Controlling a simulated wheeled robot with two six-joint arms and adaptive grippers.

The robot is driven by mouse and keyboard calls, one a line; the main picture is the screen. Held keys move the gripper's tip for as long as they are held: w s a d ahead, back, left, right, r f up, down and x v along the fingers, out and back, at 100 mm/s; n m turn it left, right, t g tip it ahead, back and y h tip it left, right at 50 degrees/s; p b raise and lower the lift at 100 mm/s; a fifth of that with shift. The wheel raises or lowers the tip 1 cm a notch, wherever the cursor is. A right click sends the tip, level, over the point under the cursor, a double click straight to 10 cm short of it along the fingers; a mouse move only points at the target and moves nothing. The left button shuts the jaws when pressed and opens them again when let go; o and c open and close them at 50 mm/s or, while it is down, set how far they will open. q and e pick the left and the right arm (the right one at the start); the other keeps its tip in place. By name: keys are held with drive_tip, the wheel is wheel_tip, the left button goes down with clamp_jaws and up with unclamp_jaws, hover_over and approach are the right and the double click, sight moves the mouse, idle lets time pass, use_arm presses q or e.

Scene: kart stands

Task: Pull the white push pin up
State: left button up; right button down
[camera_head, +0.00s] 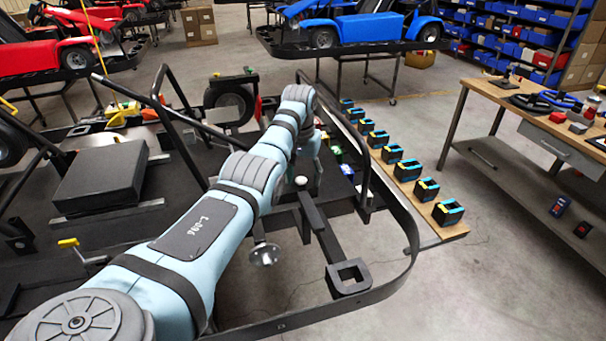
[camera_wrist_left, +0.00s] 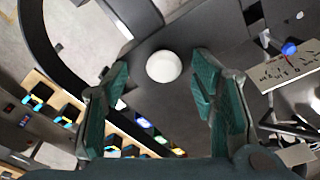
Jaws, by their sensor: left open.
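The white push pin (camera_wrist_left: 163,66) shows its round white head in the left wrist view, on a dark flat bar of the kart frame. It also shows in the head view as a small white knob (camera_head: 301,181) beside the end of my arm. My left gripper (camera_wrist_left: 161,84) is open, with its green-padded fingers apart on either side of the pin head in that picture. The pin head looks a little beyond the fingertips, and I see no contact. In the head view my own arm partly hides the left gripper. My right gripper is not in view.
The kart's black tube frame (camera_head: 408,250) curves around the work area, with a square-ended bar (camera_head: 349,278) in front. A wooden board (camera_head: 455,232) with several black, blue and yellow blocks lies to the right. A workbench (camera_head: 505,100) stands farther right, with open floor between.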

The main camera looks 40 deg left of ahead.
use_arm(q)
drive_tip(key=shift+s, duration=0.1)
drive_tip(key=shift+s+r, duration=0.1)
drive_tip(key=shift+s, duration=0.1)
drive_tip(key=shift+c, duration=0.4)
drive_tip(key=shift+s+a+r, duration=0.1)
drive_tip(key=shift+s, duration=0.2)
drive_tip(key=c, duration=0.6)
drive_tip(key=shift+w, duration=0.1)
clamp_jaws()
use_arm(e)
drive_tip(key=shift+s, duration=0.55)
use_arm(q)
drive_tip(key=shift+r, duration=0.6)
drive_tip(key=shift+o, duration=2.1)
unclamp_jaws()
drive_tip(key=shift+o, duration=1.1)
drive_tip(key=shift+w+f, duration=0.2)
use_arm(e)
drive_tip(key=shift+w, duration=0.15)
